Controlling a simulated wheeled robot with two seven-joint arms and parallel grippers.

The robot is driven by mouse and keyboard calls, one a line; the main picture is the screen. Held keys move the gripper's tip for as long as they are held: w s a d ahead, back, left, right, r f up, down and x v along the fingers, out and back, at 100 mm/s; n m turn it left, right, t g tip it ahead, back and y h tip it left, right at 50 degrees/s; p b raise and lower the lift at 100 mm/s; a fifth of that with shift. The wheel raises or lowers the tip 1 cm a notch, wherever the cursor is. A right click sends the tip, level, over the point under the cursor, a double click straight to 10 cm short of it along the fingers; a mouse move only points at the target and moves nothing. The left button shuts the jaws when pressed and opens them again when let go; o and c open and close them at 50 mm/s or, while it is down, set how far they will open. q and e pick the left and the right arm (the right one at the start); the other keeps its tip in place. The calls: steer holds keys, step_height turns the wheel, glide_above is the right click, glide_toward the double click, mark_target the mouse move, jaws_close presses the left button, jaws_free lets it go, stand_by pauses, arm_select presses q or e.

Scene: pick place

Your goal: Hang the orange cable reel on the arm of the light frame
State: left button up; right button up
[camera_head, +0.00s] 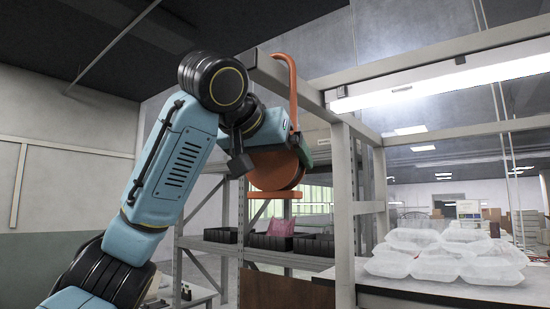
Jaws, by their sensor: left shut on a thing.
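The orange cable reel (275,173) hangs upright near the middle of the head view, with a flat orange foot below and a tall curved hook (293,90) above. My left gripper (290,143) is shut on the reel at its upper part; the fingertips are mostly hidden by the wrist and reel. The light frame (345,215) is grey, and its arm (268,68) sticks out to the upper left. The hook's curved top is at the arm, its stem crossing in front of it. Whether the hook rests on the arm is unclear. My right gripper is out of view.
A lit tube lamp (440,84) runs along the frame at upper right. Behind the reel stands a grey shelf with dark bins (220,235) and a pink item (280,226).

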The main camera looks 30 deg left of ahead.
arm_select(q)
steer(key=shift+f, duration=0.2)
steer(key=o, duration=1)
steer(key=shift+o, duration=0.2)
steer(key=shift+s, duration=0.15)
steer(key=b+v, duration=0.2)
steer(key=v, duration=1.1)
steer(key=shift+s, duration=0.15)
